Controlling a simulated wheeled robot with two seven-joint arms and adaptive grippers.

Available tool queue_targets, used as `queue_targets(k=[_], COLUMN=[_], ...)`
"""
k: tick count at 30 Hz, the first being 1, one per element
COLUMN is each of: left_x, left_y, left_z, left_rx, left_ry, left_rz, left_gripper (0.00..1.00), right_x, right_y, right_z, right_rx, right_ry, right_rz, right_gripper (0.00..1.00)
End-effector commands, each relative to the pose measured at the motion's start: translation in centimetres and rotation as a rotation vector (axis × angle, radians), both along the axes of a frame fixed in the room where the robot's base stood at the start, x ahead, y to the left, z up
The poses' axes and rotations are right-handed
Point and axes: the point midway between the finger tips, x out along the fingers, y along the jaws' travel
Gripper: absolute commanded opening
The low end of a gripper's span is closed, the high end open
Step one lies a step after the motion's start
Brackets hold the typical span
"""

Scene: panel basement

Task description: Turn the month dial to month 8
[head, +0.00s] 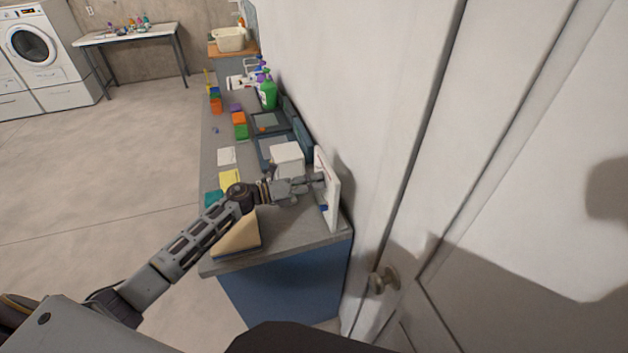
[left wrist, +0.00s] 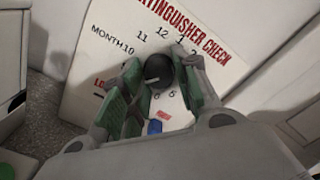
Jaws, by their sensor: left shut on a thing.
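The white check board (head: 329,192) stands upright on the counter by the wall. In the left wrist view the board (left wrist: 95,58) shows red heading text, the word MONTH and a ring of numbers, with 10, 11, 12, 1 and 2 readable. A black round dial knob (left wrist: 158,68) sits at the ring's middle. My left gripper (head: 318,181) reaches the board face and is shut on the knob; its green-padded fingers (left wrist: 162,82) lie on either side. The fingers hide several numbers, and I cannot tell which month the dial points to. My right gripper is out of view.
A white box (head: 288,157) stands close beside the left gripper. A tan-topped block (head: 238,236) lies under my left arm at the counter's front. A door with a knob (head: 384,279) is at the right.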

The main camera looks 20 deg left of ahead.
Motion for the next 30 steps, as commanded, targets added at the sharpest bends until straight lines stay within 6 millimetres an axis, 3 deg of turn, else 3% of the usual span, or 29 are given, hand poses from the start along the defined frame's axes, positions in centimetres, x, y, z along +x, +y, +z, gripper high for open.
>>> queue_targets(k=[9, 23, 24, 30], left_x=[0.03, 0.05, 0.05, 0.03], left_y=[0.05, 0.07, 0.07, 0.04], left_z=[0.09, 0.04, 0.04, 0.04], left_rx=[-0.077, -0.089, -0.089, -0.088], left_ry=[0.114, 0.131, 0.131, 0.130], left_rz=[0.001, 0.002, 0.002, 0.001], left_gripper=[0.07, 0.07, 0.32, 0.53], right_x=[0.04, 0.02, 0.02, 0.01], right_y=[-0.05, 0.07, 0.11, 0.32], right_z=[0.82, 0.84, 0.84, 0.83], right_rx=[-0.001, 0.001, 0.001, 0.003], right_ry=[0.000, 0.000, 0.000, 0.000], right_rz=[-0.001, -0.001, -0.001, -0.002], right_gripper=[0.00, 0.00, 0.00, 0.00])
